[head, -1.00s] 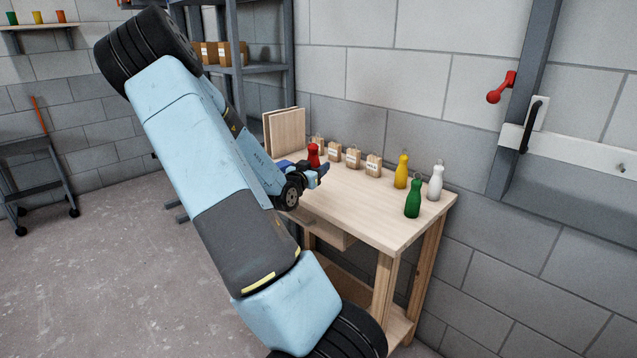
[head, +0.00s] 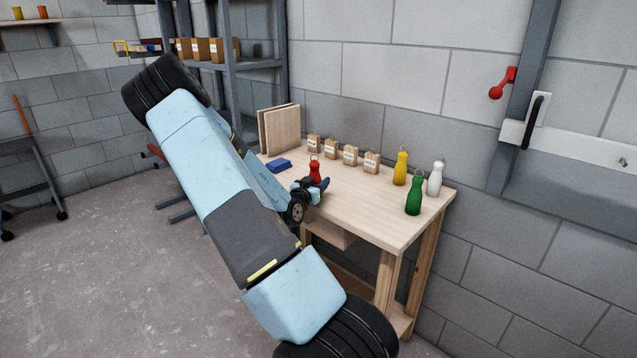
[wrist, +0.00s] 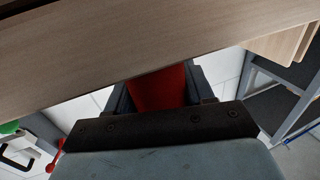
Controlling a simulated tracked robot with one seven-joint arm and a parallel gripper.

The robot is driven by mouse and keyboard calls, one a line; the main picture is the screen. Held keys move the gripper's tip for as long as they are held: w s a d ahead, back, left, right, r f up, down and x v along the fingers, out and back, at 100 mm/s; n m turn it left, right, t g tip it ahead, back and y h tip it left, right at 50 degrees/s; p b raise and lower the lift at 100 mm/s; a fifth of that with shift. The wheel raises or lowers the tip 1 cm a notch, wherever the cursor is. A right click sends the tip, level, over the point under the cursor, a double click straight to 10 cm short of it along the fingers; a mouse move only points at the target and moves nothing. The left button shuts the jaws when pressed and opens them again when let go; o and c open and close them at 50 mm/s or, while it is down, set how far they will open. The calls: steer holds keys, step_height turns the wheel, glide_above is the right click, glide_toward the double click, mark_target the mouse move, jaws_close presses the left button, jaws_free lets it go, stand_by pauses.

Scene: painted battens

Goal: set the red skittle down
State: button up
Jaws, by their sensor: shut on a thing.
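The red skittle (head: 315,171) is upright above or on the wooden workbench (head: 372,220), near its left front part. I cannot tell whether its base touches the top. My gripper (head: 311,185) is shut on it, and the gripper and arm hide its lower part in the head view. In the wrist view the red body of the skittle (wrist: 158,90) sits between the two dark fingers, with one end cut off by a pale wooden edge.
A green skittle (head: 414,195), a yellow skittle (head: 400,170) and a white skittle (head: 435,180) stand at the bench's right end. Several small labelled blocks (head: 350,155) line the back. A blue block (head: 279,166) lies at left. The middle of the top is clear.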

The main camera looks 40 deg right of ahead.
steer(key=shift+f, duration=0.2)
steer(key=o, duration=1.2)
